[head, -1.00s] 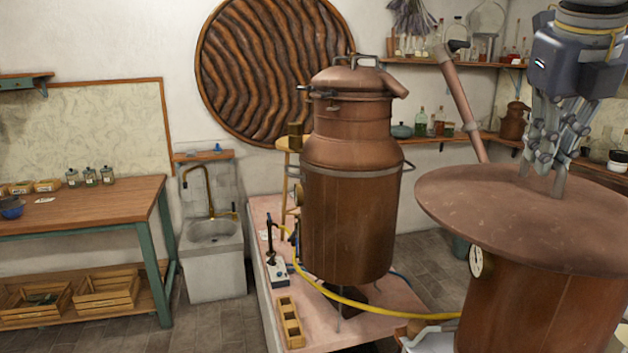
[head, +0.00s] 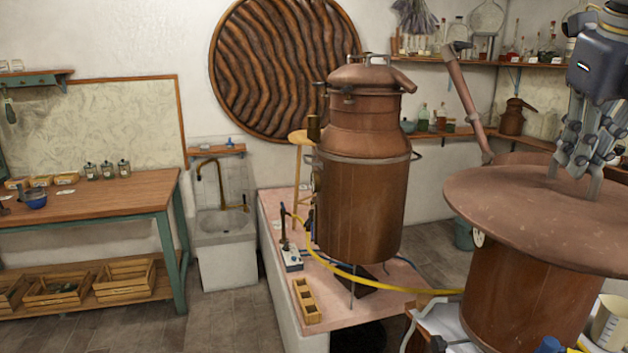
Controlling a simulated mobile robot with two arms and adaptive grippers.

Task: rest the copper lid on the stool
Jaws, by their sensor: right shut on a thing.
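The copper lid (head: 535,215) is a wide, round reddish-brown disc at the right of the head view. My right gripper (head: 574,176) is above it and shut on it at its top, with the exact grip hard to make out. The lid lies roughly level over a copper vessel (head: 520,305); I cannot tell whether they touch. A light wooden stool (head: 300,137) seems to stand behind the tall copper still, its round top and a leg showing at the still's left and the rest hidden. My left gripper is not in view.
The tall copper still (head: 362,205) stands on a pink-topped platform (head: 285,225) between the lid and the stool. A yellow hose (head: 385,287) crosses the platform. A wooden table (head: 100,205) and a sink (head: 222,222) stand at left. Grey floor (head: 215,325) is open before them.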

